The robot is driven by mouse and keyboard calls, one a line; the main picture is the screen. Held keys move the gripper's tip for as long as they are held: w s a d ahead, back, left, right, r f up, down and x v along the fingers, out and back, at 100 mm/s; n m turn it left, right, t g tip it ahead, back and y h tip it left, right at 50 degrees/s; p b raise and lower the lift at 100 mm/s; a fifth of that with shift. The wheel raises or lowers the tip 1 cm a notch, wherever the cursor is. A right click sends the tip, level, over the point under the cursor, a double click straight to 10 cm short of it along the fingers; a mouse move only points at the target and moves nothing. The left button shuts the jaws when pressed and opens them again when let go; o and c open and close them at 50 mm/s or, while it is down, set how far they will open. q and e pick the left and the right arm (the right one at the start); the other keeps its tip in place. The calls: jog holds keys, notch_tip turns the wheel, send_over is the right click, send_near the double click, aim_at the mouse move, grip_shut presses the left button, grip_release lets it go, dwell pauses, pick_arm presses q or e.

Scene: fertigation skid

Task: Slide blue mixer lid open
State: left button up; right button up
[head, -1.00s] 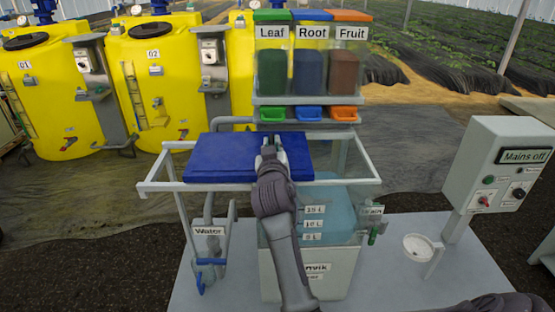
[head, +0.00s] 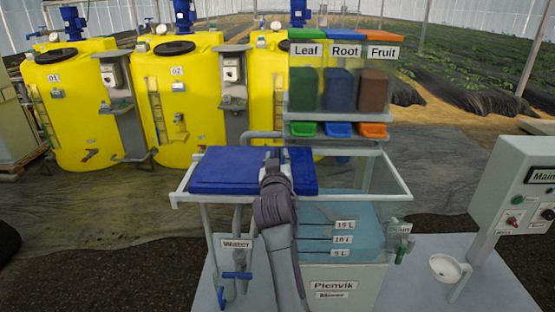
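The blue mixer lid (head: 225,172) is a flat blue panel on the rail frame over the clear mixer tank (head: 345,225). It covers the left part of the top, and the right part is open. Pale blue liquid shows inside the tank. My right gripper (head: 277,157) is at the lid's right half, its fingers close together at the lid and moving along with it. The wrist hides the grip and any handle there. My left gripper is not in view.
Leaf, Root and Fruit hoppers (head: 338,88) stand behind the mixer, with coloured trays below. A control box (head: 515,195) and small white cup (head: 447,267) are at right. Water pipe and blue valve (head: 236,276) are at left. The rail's left end (head: 178,198) is close to the lid.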

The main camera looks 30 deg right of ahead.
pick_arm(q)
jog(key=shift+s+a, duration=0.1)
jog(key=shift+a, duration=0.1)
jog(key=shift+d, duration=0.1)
pick_arm(e)
notch_tip(320, 180, up, 10)
jog(key=shift+f, duration=0.1)
dwell(0.3)
dwell(0.5)
